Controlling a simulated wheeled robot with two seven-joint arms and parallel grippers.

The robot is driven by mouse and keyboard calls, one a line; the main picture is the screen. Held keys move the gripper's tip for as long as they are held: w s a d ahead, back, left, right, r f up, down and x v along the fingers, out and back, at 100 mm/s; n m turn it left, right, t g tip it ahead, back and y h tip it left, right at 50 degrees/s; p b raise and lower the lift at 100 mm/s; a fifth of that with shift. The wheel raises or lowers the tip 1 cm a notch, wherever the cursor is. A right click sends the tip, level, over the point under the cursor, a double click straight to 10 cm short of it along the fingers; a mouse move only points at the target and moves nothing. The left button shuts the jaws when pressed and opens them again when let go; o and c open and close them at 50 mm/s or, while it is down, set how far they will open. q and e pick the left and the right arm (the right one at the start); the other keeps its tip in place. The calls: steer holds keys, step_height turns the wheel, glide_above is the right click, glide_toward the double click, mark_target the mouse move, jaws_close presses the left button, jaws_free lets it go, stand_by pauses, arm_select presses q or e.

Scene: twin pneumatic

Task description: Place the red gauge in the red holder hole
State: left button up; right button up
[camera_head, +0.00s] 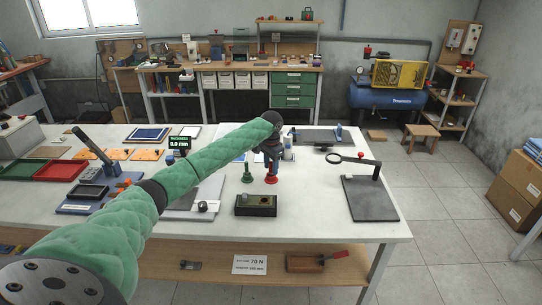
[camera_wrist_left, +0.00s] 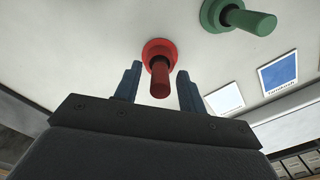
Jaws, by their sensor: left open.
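The red gauge (camera_head: 271,180) stands upright on the white table, its red flanged base showing below my left gripper (camera_head: 271,158). In the left wrist view, the red gauge (camera_wrist_left: 160,70) lies between the two spread fingers of my left gripper (camera_wrist_left: 158,78), with gaps on both sides. The gripper is open and comes down over the gauge from above. The green gauge (camera_head: 247,174) stands just left of the red one; it also shows in the left wrist view (camera_wrist_left: 245,18). A dark holder block (camera_head: 256,207) sits nearer the front edge; its hole colours are too small to tell.
A magnifier stand on a dark plate (camera_head: 370,200) is to the right. A small display (camera_head: 179,143) and a grey plate (camera_head: 190,212) are left. Red and green trays (camera_head: 60,171) are far left. The table between holder and magnifier is clear.

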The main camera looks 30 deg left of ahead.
arm_select(q)
step_height(320, 180, up, 10)
steer(key=b, duration=0.3)
steer(key=shift+r, duration=0.8)
arm_select(e)
steer(key=w+a+r, duration=0.3)
steer(key=r, duration=0.4)
steer(key=shift+a+r+g, duration=0.15)
steer(key=shift+r+g, duration=0.15)
arm_select(q)
steer(key=shift+f, duration=0.1)
arm_select(e)
steer(key=shift+w, duration=0.1)
